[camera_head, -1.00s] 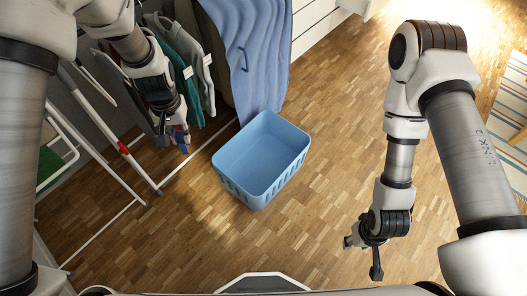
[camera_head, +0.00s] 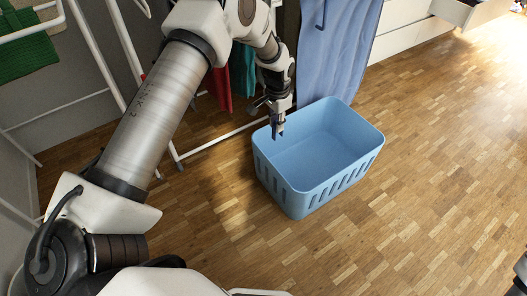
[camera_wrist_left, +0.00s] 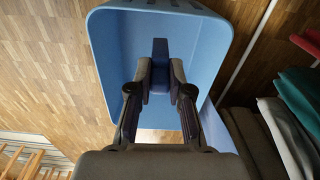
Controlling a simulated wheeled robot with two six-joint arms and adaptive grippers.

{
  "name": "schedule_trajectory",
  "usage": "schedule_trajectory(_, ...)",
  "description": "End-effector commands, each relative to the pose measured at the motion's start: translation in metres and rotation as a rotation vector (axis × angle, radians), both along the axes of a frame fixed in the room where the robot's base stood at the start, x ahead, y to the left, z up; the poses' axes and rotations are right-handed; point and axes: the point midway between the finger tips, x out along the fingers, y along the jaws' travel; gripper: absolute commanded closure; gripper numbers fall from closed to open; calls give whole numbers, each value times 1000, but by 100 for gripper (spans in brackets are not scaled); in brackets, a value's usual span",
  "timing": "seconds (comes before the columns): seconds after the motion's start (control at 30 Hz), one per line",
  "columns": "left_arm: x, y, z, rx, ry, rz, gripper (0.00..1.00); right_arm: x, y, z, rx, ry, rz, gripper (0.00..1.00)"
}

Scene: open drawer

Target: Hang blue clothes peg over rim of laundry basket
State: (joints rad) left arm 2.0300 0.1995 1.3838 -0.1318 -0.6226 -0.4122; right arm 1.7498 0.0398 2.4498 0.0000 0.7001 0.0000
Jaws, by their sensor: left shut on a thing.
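The blue laundry basket (camera_head: 290,200) stands upright and empty on the floor. My left gripper (camera_head: 277,127) points down at its left rim in the head view. In the left wrist view, the left gripper (camera_wrist_left: 159,95) is shut on the blue clothes peg (camera_wrist_left: 159,52), which sticks out past the fingertips with the basket (camera_wrist_left: 103,45) behind it. In the head view the peg is small and dark at the fingertips. I cannot tell whether it touches the rim. Only a sliver of my right arm shows at the right edge; its gripper is not visible.
A white drying rack (camera_head: 212,143) and hanging clothes, including a red one (camera_head: 219,88) and a light blue one (camera_head: 335,50), stand behind the basket. White drawers (camera_head: 411,38) are at the back, one open (camera_head: 470,12). Wooden floor right of the basket is clear.

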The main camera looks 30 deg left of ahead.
Motion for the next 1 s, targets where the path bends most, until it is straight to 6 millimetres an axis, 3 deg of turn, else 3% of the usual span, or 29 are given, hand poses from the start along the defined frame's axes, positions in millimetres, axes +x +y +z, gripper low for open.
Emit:
schedule_trajectory(0.03, 3, 13, -51, -2, -1, -6, 97, 0, 0, -48, 0, 0, 0, 60)
schedule_trajectory(0.1, 6, 29, -78, -2, -4, -24, 97, 0, 0, -73, 0, 0, 0, 60)
schedule_trajectory(0.23, 9, 50, -107, -2, -6, -44, 97, 0, 0, -98, 0, 0, 0, 60)
schedule_trajectory(0.67, 9, 57, -108, -3, -5, -54, 97, 0, 0, -97, 0, -1, 0, 60)
schedule_trajectory(0.87, 8, 58, -105, 0, -5, -54, 97, 0, 0, -86, 0, 0, 0, 60)
schedule_trajectory(1.0, 8, 58, -122, 1, -6, -54, 97, 0, 0, -96, 0, 0, 0, 60)
